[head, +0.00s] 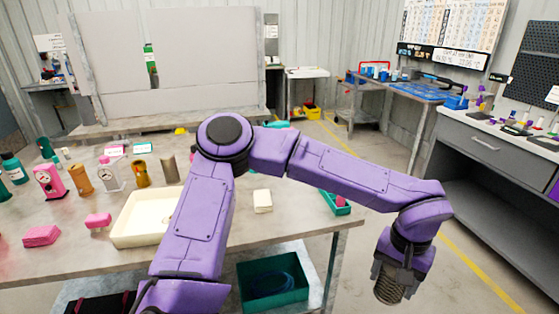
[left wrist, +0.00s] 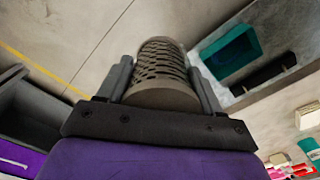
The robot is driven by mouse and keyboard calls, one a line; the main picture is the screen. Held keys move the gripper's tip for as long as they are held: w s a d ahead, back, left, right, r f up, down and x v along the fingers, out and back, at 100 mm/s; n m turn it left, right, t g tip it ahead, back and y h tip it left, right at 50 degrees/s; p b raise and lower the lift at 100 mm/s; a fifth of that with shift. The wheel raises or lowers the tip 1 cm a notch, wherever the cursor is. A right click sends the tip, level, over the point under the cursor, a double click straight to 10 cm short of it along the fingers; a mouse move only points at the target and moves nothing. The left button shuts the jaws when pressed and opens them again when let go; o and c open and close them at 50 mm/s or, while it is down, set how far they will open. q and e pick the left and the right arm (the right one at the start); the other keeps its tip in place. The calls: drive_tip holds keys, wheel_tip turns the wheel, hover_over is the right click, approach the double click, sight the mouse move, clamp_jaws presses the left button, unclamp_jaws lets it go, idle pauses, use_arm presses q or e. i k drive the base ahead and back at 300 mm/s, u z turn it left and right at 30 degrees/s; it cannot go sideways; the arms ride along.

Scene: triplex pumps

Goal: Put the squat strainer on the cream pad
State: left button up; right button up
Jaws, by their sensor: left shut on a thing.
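My left gripper (head: 392,268) is at the lower right of the head view, out past the table's right edge and above the floor. It is shut on the squat strainer (head: 388,292), a short grey-brown cylinder with slotted walls. In the left wrist view the strainer (left wrist: 160,72) sits between the two fingers of the gripper (left wrist: 160,88). A small cream block (head: 262,201) lies on the table near its right part, left of the gripper. I cannot tell for sure whether it is the cream pad. My right gripper is not in view.
A cream tray (head: 128,238) stands on the table, partly behind my purple arm. Pumps, gauges and pink blocks (head: 42,235) fill the left side. A teal bin (head: 270,285) is under the table. A grey workbench (head: 490,140) stands right, with open floor between.

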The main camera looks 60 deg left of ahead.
sight(262, 198)
drive_tip(key=u, duration=0.75)
drive_tip(key=i, duration=1.4)
drive_tip(key=u, duration=1.2)
